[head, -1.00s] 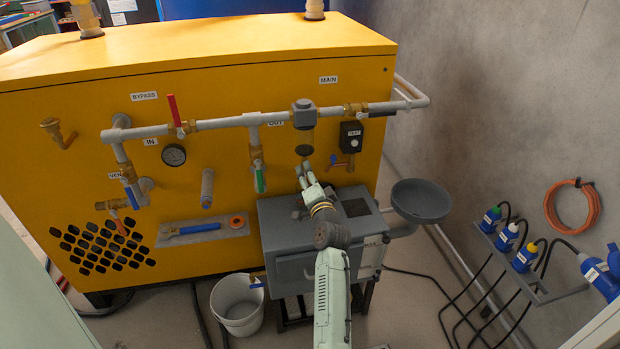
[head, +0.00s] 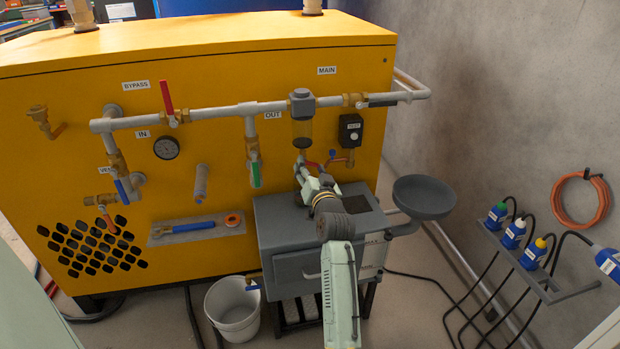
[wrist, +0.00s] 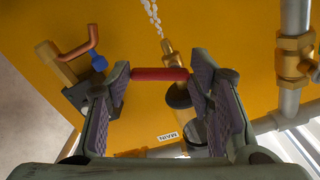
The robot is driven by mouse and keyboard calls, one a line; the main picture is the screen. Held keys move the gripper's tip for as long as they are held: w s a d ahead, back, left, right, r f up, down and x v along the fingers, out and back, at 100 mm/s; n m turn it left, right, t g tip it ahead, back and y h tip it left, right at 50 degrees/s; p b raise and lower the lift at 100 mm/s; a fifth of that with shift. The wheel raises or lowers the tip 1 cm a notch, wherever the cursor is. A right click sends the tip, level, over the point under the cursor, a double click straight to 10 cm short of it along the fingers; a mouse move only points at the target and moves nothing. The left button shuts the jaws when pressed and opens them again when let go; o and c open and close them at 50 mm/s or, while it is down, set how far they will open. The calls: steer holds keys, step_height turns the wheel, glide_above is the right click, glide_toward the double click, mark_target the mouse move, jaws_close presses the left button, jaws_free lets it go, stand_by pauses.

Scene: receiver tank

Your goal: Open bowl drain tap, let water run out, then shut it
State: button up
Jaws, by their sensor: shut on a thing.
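The filter bowl (head: 302,133) hangs under the pipe near the MAIN label, amber in colour. Its brass drain tap shows in the wrist view (wrist: 170,52), which looks up from below. White drops of water (wrist: 152,12) run from the tap's outlet. The tap's red lever (wrist: 160,74) lies crosswise between my fingertips, and my gripper (wrist: 161,76) is shut on it. In the head view my gripper (head: 303,170) is just below the bowl, and its fingers partly hide the tap.
A grey cabinet (head: 290,235) stands beneath my arm, with a white bucket (head: 232,308) to its left. A grey funnel dish (head: 424,197) is to its right. A tap with a blue lever (wrist: 98,62) sits beside the drain tap.

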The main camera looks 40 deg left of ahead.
steer(key=n+b, duration=0.2)
steer(key=n, duration=0.2)
steer(key=shift+w+d+r+n+b, duration=0.1)
steer(key=shift+d+r+n+b, duration=0.05)
steer(key=shift+r+n+b, duration=0.2)
stand_by(0.4)
steer(key=o, duration=1.2)
steer(key=shift+c, duration=0.2)
steer(key=v, duration=0.7)
steer(key=shift+d, duration=0.15)
